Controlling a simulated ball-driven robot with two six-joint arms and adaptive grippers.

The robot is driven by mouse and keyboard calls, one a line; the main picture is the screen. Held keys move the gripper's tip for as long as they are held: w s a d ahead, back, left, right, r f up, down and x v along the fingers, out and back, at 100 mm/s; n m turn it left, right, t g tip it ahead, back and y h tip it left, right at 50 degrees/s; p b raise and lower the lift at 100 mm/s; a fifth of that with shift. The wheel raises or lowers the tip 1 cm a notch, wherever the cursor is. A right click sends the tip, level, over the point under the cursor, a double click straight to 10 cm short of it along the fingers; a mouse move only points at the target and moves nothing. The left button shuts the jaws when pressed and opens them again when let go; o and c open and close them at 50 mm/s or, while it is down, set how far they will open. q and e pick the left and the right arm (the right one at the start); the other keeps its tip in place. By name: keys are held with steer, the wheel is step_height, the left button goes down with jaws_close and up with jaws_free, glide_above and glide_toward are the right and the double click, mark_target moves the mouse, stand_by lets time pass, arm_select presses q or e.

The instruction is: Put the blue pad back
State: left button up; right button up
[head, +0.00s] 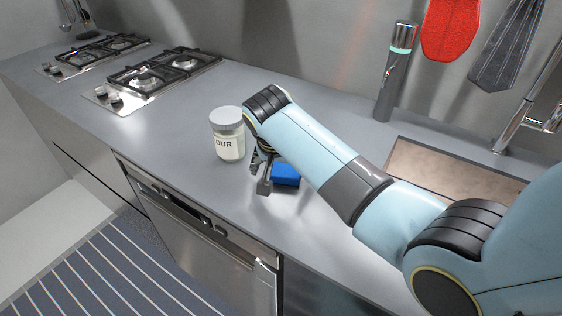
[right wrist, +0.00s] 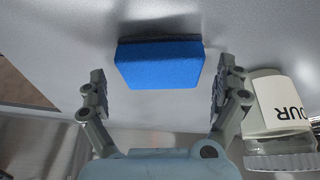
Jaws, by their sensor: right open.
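The blue pad (head: 286,173) lies on the grey counter, partly hidden by my right arm in the head view. In the right wrist view the blue pad (right wrist: 160,65) shows a dark layer along one long edge. My right gripper (head: 261,176) is over the counter beside the pad. In the right wrist view my right gripper (right wrist: 158,92) is open, its fingers spread wider than the pad, with the pad lying between and beyond the fingertips. No grip on the pad shows. My left gripper is not in view.
A white jar with a grey lid (head: 228,135), lettered "OUR", stands close left of my right gripper; the jar also shows in the right wrist view (right wrist: 275,105). A sink (head: 430,170) lies to the right. Two gas hobs (head: 165,75) are far left. Counter between is clear.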

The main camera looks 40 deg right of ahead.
steer(key=v, duration=1.2)
steer(key=shift+f, duration=0.1)
